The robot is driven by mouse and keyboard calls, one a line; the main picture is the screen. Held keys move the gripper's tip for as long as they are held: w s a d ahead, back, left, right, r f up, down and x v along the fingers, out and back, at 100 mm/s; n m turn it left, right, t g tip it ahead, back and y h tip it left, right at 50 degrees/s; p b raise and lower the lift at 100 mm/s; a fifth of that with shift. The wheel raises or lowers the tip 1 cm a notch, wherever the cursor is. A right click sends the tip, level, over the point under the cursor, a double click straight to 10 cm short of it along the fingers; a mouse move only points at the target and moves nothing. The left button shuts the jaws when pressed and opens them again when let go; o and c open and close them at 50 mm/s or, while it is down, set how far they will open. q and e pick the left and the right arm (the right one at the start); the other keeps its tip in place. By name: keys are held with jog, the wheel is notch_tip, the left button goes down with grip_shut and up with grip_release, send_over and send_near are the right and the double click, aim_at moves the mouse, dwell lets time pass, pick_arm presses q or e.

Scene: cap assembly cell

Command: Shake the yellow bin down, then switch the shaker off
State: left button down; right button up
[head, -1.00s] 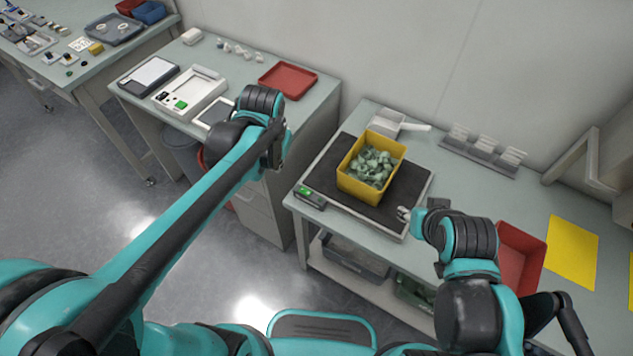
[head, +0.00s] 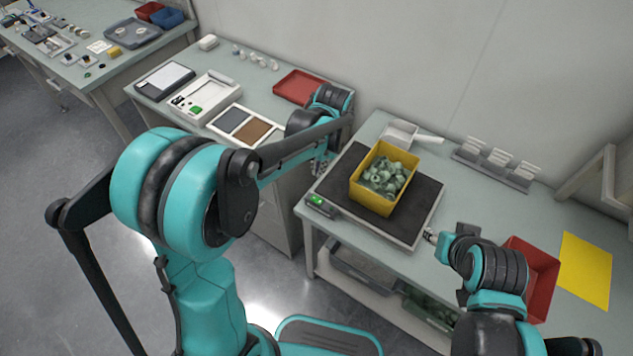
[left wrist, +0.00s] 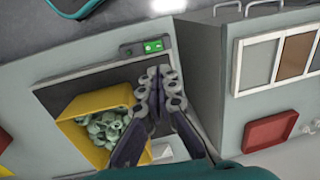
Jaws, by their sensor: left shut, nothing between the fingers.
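The yellow bin (head: 370,201) stands upright on the dark mat of the shaker (head: 423,205) and holds a heap of grey-green caps (head: 384,178). The bin also shows in the left wrist view (left wrist: 102,100). The shaker's control box (head: 320,206) sits at its front left corner with a green light showing; it also shows in the left wrist view (left wrist: 146,47). My left gripper (head: 318,168) is shut and empty near the shaker's left edge, its fingers (left wrist: 157,76) appearing just below the control box in the wrist view. My right gripper (head: 430,236) is beside the shaker's right front edge; its fingers are too small to read.
A white scoop (head: 400,134) lies behind the bin. A red bin (head: 541,270) and a yellow sheet (head: 585,270) are to the right. A rack (head: 495,165) stands at the back. The left bench carries a red tray (head: 297,87) and a sorting tray (head: 246,127).

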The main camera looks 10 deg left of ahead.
aim_at(313, 197)
pick_arm(q)
jog(key=f+b, duration=0.1)
jog(key=f, duration=0.3)
jog(key=a+f+b, duration=0.1)
jog(key=f+b, duration=0.1)
jog(key=f, duration=0.3)
jog(key=f+b, duration=0.2)
jog(key=f, duration=0.2)
jog(key=shift+w+a+f, duration=0.15)
jog(key=shift+w+a, duration=0.15)
jog(key=shift+a+f+b, duration=0.1)
jog(key=shift+f+b, duration=0.3)
jog(key=shift+f, duration=0.05)
jog(key=shift+r, duration=0.1)
